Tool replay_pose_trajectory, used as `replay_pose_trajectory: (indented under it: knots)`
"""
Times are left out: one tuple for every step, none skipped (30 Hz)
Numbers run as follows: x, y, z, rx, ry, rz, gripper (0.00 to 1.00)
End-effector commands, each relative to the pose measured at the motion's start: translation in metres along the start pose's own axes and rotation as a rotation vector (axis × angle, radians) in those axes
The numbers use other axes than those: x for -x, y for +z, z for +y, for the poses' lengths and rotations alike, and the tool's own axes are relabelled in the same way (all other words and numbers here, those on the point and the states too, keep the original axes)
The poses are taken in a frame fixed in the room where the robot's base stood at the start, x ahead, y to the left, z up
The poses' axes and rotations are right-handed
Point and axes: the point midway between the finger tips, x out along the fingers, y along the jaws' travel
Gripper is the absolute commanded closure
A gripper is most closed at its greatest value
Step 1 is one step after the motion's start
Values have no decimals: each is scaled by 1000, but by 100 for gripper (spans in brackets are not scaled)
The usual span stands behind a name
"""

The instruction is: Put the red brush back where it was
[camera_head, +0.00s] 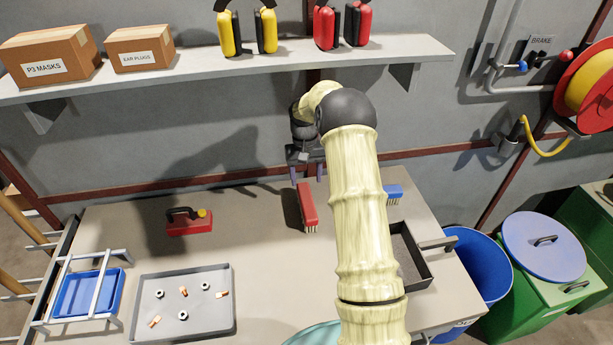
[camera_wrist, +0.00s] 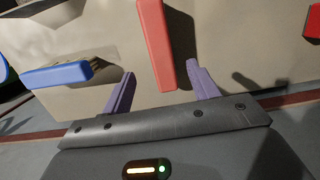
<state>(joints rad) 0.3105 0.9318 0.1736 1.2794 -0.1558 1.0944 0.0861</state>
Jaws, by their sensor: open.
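The red brush (camera_head: 307,207) lies on the workbench, right of its middle, with pale bristles at its near end. It also shows in the wrist view (camera_wrist: 156,42). My gripper (camera_head: 307,174) is open above the far end of the brush, near the wall. In the wrist view my gripper's two purple fingers (camera_wrist: 160,76) stand apart on either side of the brush's end, with gaps to both sides. I cannot tell how high the fingertips are over it. A blue brush (camera_head: 394,192) lies to the right, partly behind my arm; it also shows in the wrist view (camera_wrist: 58,74).
A grey tray (camera_head: 228,300) holds nuts and copper bits. A blue tray (camera_head: 88,294) sits in a white rack. A dark tray (camera_head: 424,272) is at right. A shelf (camera_head: 200,72) overhangs the back.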

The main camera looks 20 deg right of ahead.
Motion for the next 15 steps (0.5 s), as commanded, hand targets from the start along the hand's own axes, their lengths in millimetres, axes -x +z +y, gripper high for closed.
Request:
replay_pose_trajectory:
  knots:
    - [0, 0, 0, 0, 0, 0, 40]
    - [0, 0, 0, 0, 0, 0, 40]
    - [1, 1, -1, 2, 0, 2, 40]
    - [2, 2, -2, 4, 1, 4, 40]
    - [4, 4, -4, 7, 2, 7, 40]
    - [6, 7, -6, 13, 3, 11, 40]
    - [10, 10, -9, 19, 5, 19, 40]
    - [13, 15, -12, 25, 6, 25, 40]
    - [19, 22, -17, 36, 8, 38, 40]
    - [23, 29, -22, 45, 10, 48, 40]
    - [27, 36, -26, 54, 13, 59, 40]
    - [33, 47, -31, 66, 16, 75, 40]
    - [38, 56, -36, 76, 18, 88, 40]
    - [41, 65, -40, 85, 19, 100, 40]
    - [46, 77, -45, 96, 20, 117, 40]
